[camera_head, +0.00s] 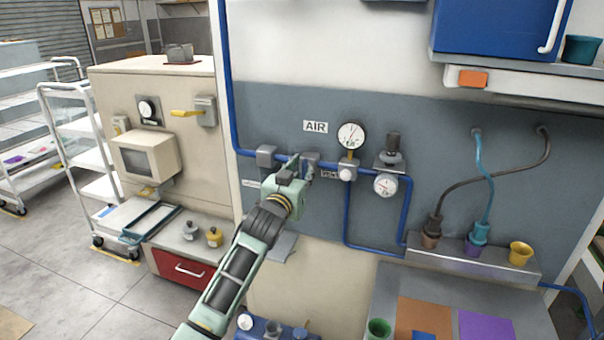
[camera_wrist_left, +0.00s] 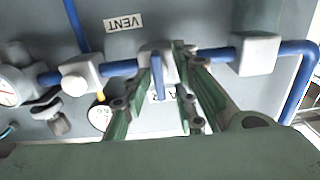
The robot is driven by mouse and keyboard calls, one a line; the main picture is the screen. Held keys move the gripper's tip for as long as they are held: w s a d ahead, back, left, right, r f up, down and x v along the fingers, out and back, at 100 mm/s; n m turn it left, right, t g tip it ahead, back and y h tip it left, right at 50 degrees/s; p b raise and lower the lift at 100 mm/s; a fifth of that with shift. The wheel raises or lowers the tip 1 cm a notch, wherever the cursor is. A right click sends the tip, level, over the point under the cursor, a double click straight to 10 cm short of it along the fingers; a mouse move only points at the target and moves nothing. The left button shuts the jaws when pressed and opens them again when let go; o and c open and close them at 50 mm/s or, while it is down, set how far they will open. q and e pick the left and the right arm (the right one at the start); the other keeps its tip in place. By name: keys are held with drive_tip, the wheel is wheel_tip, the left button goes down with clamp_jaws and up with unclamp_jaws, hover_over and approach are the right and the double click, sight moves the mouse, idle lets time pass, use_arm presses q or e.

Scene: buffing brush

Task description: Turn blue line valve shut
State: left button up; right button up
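The blue pipe (camera_head: 291,158) runs along the grey wall panel under the AIR label (camera_head: 315,127). A grey valve body (camera_wrist_left: 150,52) with a blue lever handle (camera_wrist_left: 158,78) sits on this pipe in the left wrist view. My left gripper (camera_wrist_left: 160,60) is open, with one green finger on each side of the handle. I cannot tell whether either finger touches it. In the head view my left gripper (camera_head: 298,170) is at the pipe and hides most of the valve and its handle. My right gripper is not in view.
A pressure gauge (camera_head: 351,134), a regulator (camera_head: 392,150) and a lower gauge (camera_head: 386,184) are right of the valve. A grey block (camera_head: 266,156) is left of it. A bench with coloured mats (camera_head: 424,314) and cups stands below right.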

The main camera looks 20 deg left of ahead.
use_arm(q)
drive_tip(key=shift+d, duration=0.1)
drive_tip(key=shift+s+f, duration=0.1)
drive_tip(key=shift+s, duration=0.2)
drive_tip(key=s, duration=1.1)
drive_tip(key=shift+s+a, duration=0.15)
drive_tip(key=shift+a, duration=0.05)
